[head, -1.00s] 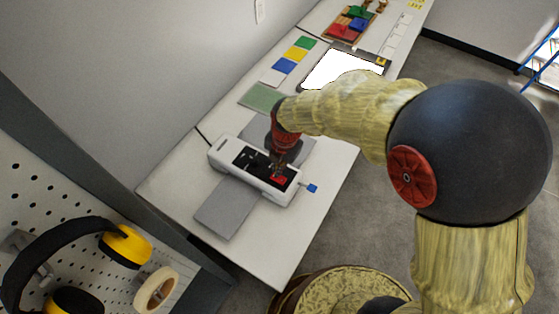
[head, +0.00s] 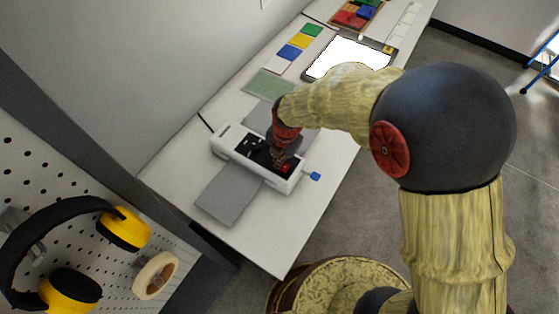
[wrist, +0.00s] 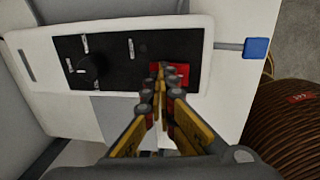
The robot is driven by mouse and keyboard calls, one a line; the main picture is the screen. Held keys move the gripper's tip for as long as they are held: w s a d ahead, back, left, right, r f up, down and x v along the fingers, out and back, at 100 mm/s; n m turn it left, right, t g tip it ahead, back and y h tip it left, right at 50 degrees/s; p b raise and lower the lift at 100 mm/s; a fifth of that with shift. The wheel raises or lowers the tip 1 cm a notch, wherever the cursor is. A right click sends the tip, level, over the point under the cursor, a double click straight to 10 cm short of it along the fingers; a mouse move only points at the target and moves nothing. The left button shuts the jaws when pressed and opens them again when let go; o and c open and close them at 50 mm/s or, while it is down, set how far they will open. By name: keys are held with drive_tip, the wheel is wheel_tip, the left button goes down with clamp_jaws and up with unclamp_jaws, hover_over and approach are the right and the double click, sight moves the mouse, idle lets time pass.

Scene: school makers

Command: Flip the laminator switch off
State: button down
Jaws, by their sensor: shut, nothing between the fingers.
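The laminator (head: 232,138) is a long white box with a black control panel, lying on the white table with a grey sheet or tray (head: 228,194) at its front. Its red switch (wrist: 181,73) is at the right end of the panel in the wrist view, and a black knob (wrist: 93,66) is toward the left. My gripper (wrist: 160,72) is shut and empty, with its fingertips over the left part of the red switch and hiding some of it. I cannot tell whether the tips touch the switch or which way it is tipped. In the head view my gripper (head: 279,160) points down at the panel.
A blue tag (head: 315,176) sticks out from the laminator's right end. A green mat (head: 269,85), coloured cards (head: 290,52) and a bright white panel (head: 348,58) lie farther back. Yellow ear muffs (head: 124,229) and a tape roll (head: 155,276) hang on the pegboard at lower left.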

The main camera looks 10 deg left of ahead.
drive_tip(key=shift+s+d+f, duration=0.15)
drive_tip(key=shift+s+d, duration=0.05)
drive_tip(key=shift+d, duration=0.05)
drive_tip(key=shift+s+d, duration=0.25)
drive_tip(key=shift+d, duration=0.35)
